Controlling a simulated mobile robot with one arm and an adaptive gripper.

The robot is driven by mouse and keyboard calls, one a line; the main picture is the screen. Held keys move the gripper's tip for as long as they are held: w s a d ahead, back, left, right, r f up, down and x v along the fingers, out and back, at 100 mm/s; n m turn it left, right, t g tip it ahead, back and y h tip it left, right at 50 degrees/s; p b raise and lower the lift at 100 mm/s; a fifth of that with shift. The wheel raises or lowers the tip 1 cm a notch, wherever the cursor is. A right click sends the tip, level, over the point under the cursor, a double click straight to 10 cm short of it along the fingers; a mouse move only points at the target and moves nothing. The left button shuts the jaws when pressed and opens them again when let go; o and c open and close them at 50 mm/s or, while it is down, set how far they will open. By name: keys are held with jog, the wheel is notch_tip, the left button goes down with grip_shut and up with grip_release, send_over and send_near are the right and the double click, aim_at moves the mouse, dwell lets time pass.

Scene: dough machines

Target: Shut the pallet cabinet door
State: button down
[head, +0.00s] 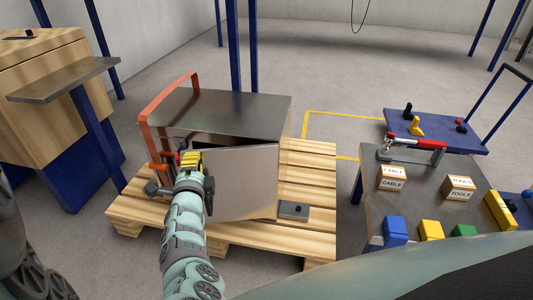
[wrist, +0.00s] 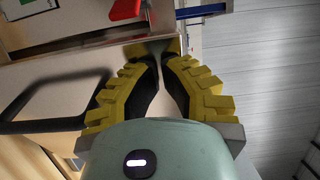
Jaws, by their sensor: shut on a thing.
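The metal cabinet (head: 215,108) stands on a wooden pallet (head: 310,180). Its grey door (head: 245,185) is ajar; a dark gap shows between the door's top and the cabinet body, and the left edge stands out from the front. My gripper (head: 190,160) is at this left edge. In the wrist view, the yellow-and-black fingers of my gripper (wrist: 158,52) close together at the edge of a pale panel, which appears to be the door. A black loop handle (wrist: 45,100) lies left of the fingers, apart from them. My gripper hides the exact contact in the head view.
An orange rail (head: 150,125) rises at the cabinet's left. A small grey box (head: 294,210) lies on the pallet, close to the door's right. A wooden cabinet with a metal shelf (head: 65,80) stands left. A work table (head: 420,205) with several blocks stands right.

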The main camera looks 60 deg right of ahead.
aim_at(201, 138)
jog(key=shift+w+d+m+g+h, duration=0.6)
jog(key=shift+w+d+g, duration=0.25)
jog(key=shift+d, duration=0.2)
jog(key=shift+w+d+m+g+h, duration=0.5)
jog(key=shift+w+d+m+g, duration=0.2)
jog(key=shift+w+d+g, duration=0.25)
jog(key=shift+w+d+f+b, duration=0.2)
jog(key=shift+w+d+b, duration=0.1)
jog(key=shift+d+b, duration=0.5)
jog(key=shift+w+d+r, duration=0.1)
jog(key=shift+w+r, duration=0.05)
jog(key=shift+r, duration=0.05)
jog(key=shift+a+r+p, duration=0.15)
jog(key=shift+a+p, duration=0.2)
jog(key=shift+a, duration=0.05)
jog(key=p+v, duration=0.5)
jog(key=v, duration=0.8)
jog(key=shift+w+a+f+p, duration=0.15)
jog(key=shift+a+f+p, duration=0.05)
jog(key=shift+a+p, duration=0.2)
jog(key=shift+w+d, duration=0.1)
jog(key=shift+d, duration=0.05)
